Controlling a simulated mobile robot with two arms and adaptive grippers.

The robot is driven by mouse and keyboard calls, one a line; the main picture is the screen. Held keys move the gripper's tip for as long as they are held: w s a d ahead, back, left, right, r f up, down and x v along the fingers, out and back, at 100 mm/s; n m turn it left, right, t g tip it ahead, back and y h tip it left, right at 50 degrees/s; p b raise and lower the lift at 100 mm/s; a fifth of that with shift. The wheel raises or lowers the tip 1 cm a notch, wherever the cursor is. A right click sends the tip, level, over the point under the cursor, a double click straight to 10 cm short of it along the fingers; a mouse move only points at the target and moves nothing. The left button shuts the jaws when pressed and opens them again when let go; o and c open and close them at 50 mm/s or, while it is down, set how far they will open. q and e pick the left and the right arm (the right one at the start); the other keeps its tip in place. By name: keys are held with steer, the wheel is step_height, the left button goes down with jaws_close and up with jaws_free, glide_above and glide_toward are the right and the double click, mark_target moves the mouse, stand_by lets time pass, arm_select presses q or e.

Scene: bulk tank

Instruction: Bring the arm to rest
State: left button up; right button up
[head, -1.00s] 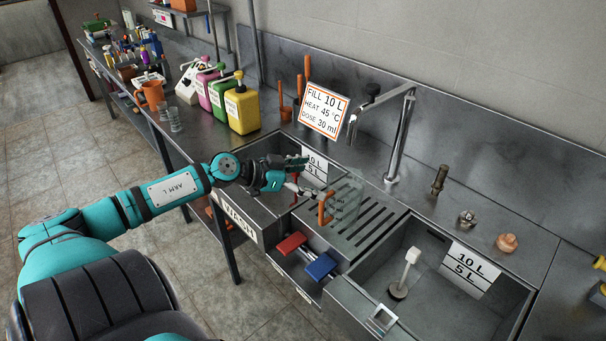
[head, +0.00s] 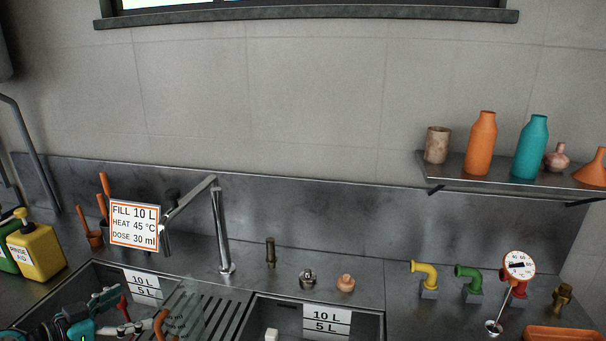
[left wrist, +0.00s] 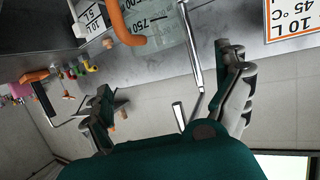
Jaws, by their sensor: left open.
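My left gripper (head: 120,312) is at the bottom left of the head view, over the left basin. Its two fingers stand apart with nothing between them. In the left wrist view my left gripper (left wrist: 172,98) is also open and empty. The clear measuring jug (head: 187,305) stands just right of it in the head view, by the ribbed drainboard, with its orange handle (head: 160,326) facing the gripper. In the left wrist view the jug (left wrist: 165,32) is past the fingertips. I cannot tell whether a finger touches the handle. My right gripper is out of view.
The tap (head: 220,225) and the sign (head: 135,225) stand behind the basins. The yellow container (head: 38,250) is at the left. The right basin (head: 372,328) is at the bottom centre. A wall shelf (head: 455,175) with bottles, a yellow pipe (head: 427,272) and a dial gauge (head: 518,267) are right.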

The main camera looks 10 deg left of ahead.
arm_select(q)
steer(key=s+d+f+n+g+y, duration=0.2)
steer(key=s+d+f+n+y, duration=0.55)
steer(key=s+f+y, duration=0.35)
steer(key=s+d+f+m+g+h, duration=0.2)
steer(key=s+d+f+g+h, duration=0.15)
steer(key=s+d, duration=0.35)
steer(key=s+d+f+m+g+h, duration=0.2)
steer(key=s+d+f+g, duration=0.15)
steer(key=s+d, duration=0.35)
step_height(320, 180, down, 25)
steer(key=s+g, duration=0.1)
steer(key=g, duration=0.1)
steer(key=s+a+f, duration=0.2)
steer(key=s+f, duration=1.3)
steer(key=s, duration=0.1)
steer(key=shift+s+a+f+g, duration=0.25)
steer(key=shift+s+f+g, duration=0.05)
steer(key=shift+g, duration=0.1)
